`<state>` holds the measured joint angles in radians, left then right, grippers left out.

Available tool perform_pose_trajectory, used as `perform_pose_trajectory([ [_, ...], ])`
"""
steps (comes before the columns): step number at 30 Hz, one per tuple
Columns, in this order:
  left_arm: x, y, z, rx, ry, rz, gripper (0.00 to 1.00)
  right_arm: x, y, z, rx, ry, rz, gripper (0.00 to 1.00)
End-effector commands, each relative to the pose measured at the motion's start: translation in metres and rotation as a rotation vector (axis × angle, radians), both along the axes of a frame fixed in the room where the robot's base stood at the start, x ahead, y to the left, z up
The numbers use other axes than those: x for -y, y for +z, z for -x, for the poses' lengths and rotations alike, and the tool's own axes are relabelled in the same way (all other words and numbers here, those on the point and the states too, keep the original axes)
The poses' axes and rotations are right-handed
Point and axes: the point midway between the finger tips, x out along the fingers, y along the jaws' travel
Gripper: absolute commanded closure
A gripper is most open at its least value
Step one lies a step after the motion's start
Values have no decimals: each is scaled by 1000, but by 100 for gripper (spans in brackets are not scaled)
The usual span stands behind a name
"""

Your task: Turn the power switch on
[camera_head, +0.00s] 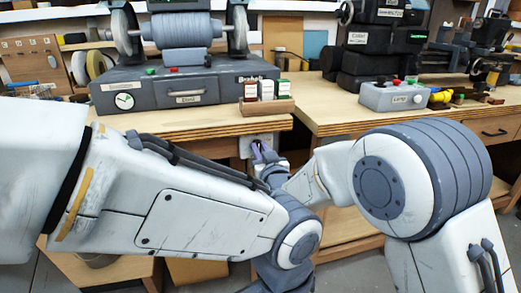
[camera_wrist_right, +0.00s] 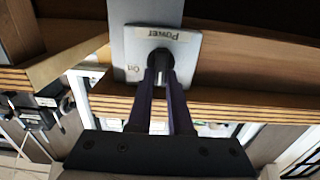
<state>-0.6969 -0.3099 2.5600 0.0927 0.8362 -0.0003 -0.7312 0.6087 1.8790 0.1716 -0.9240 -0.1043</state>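The power switch is a dark round knob (camera_wrist_right: 159,57) on a pale square plate (camera_wrist_right: 190,62) on the front of the workbench. The plate carries a "Power" label, upside down in the right wrist view, and a smaller mark whose text is hard to read. My right gripper (camera_wrist_right: 160,76) points at the knob, its purple fingers close together on both sides of the knob's narrow grip. In the head view my right gripper (camera_head: 260,150) is at the plate (camera_head: 246,144) below the bench edge, partly hidden by my arms. My left gripper is not in view.
A grinder (camera_head: 185,80) stands on the bench above the switch, with a small wooden tray (camera_head: 267,106) at the bench edge. A grey box (camera_head: 392,96) with coloured buttons sits on the right bench. My left arm crosses in front of the right wrist.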

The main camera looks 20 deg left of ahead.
Motion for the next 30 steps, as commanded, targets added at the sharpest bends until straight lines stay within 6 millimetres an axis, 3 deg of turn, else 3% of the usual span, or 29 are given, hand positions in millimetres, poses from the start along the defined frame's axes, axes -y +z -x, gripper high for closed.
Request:
perform_pose_trajectory([
  [14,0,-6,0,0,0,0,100,1,-1,0,-30,-1,-46,100],
  [30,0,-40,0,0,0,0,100,5,-5,-3,-273,-1,-407,100],
])
